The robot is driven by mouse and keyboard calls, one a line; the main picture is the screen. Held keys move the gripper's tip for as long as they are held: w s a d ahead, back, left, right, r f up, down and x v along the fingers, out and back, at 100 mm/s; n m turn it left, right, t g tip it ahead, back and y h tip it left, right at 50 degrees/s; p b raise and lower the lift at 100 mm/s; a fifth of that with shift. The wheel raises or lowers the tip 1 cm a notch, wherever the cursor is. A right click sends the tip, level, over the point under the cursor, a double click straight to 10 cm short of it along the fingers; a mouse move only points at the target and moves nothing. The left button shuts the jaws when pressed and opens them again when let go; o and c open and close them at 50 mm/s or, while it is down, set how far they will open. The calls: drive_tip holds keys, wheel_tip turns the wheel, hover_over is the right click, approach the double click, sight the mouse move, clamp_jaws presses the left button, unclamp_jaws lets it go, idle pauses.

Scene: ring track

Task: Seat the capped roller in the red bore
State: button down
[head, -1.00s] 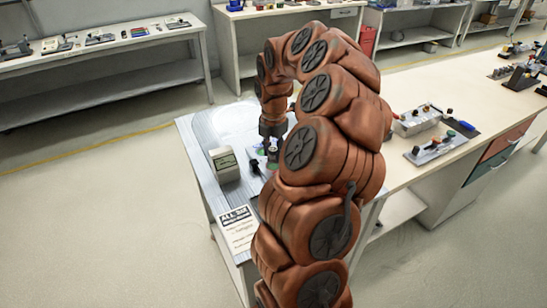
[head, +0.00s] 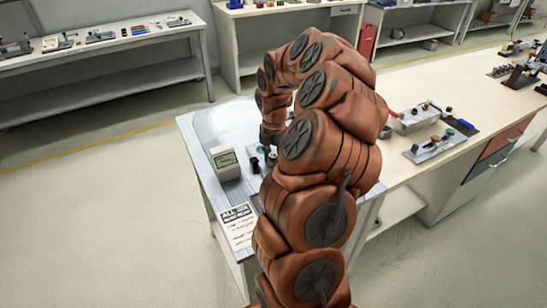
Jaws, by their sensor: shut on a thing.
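My gripper (head: 269,154) points down over the near table, partly hidden by my own arm. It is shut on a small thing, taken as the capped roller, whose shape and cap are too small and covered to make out. A small green patch shows just beside the gripper. I cannot make out the red bore; my arm covers much of the table there.
A printed sheet (head: 238,226) lies at the table's front. Fixtures (head: 441,147) with small parts stand on the long bench at right. The table's far left part is clear.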

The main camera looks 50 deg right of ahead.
drive_tip(key=c, duration=1.1)
unclamp_jaws()
drive_tip(key=shift+s+a+f, duration=0.2)
drive_tip(key=shift+a+f, duration=0.05)
drive_tip(key=shift+f, duration=0.45)
drive_tip(key=shift+c, duration=0.2)
drive_tip(key=o, duration=0.3)
drive_tip(key=shift+w+d+f, duration=0.15)
drive_tip(key=shift+d+f, duration=0.05)
drive_tip(key=shift+f, duration=0.05)
drive_tip(key=shift+o, duration=0.4)
drive_tip(key=shift+r, duration=0.2)
drive_tip(key=shift+r, duration=0.2)
